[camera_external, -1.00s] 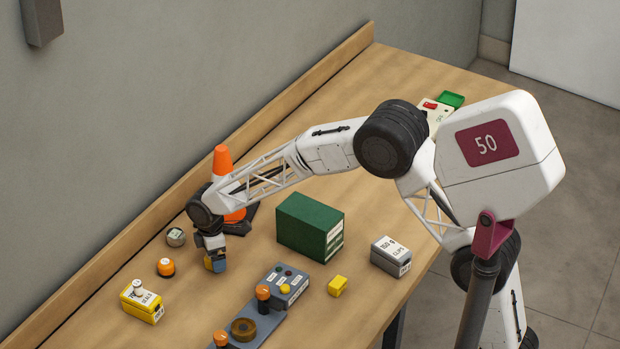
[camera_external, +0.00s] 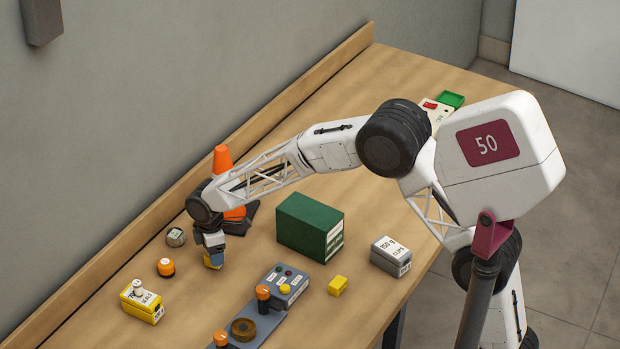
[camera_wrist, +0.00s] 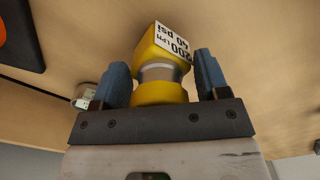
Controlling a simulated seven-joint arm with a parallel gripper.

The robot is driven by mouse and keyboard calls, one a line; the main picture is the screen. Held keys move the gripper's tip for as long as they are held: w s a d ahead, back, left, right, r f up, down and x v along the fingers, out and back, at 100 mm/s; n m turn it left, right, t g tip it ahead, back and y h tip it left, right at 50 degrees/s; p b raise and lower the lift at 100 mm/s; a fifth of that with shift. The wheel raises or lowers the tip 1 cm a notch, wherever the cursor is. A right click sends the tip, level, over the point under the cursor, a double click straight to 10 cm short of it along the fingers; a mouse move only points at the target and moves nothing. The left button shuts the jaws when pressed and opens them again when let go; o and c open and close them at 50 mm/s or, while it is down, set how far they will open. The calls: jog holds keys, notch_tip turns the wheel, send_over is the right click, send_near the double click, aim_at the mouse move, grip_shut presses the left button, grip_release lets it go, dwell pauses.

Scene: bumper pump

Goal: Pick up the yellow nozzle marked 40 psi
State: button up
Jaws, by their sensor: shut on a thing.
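The yellow nozzle (camera_wrist: 161,62) shows in the wrist view with a white label reading "200 LPM" and "40 psi", upside down. It has a pale metallic band around its narrow middle. It sits between the two blue fingers of my gripper (camera_wrist: 163,78), which is shut on it. In the external view my gripper (camera_external: 213,261) points down over the left part of the table, and a bit of yellow shows at its fingertips. The fingers hide most of the nozzle there; I cannot tell whether it touches the table.
An orange cone (camera_external: 222,158) stands behind my wrist. A green box (camera_external: 305,226), grey clips box (camera_external: 391,254) and yellow block (camera_external: 338,286) lie to the right. A grey control panel (camera_external: 284,288) is in front. A yellow seals box (camera_external: 142,304) and orange-topped piece (camera_external: 166,267) are left.

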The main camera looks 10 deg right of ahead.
notch_tip(320, 180, up, 9)
jog(key=shift+f, duration=0.1)
dwell(0.4)
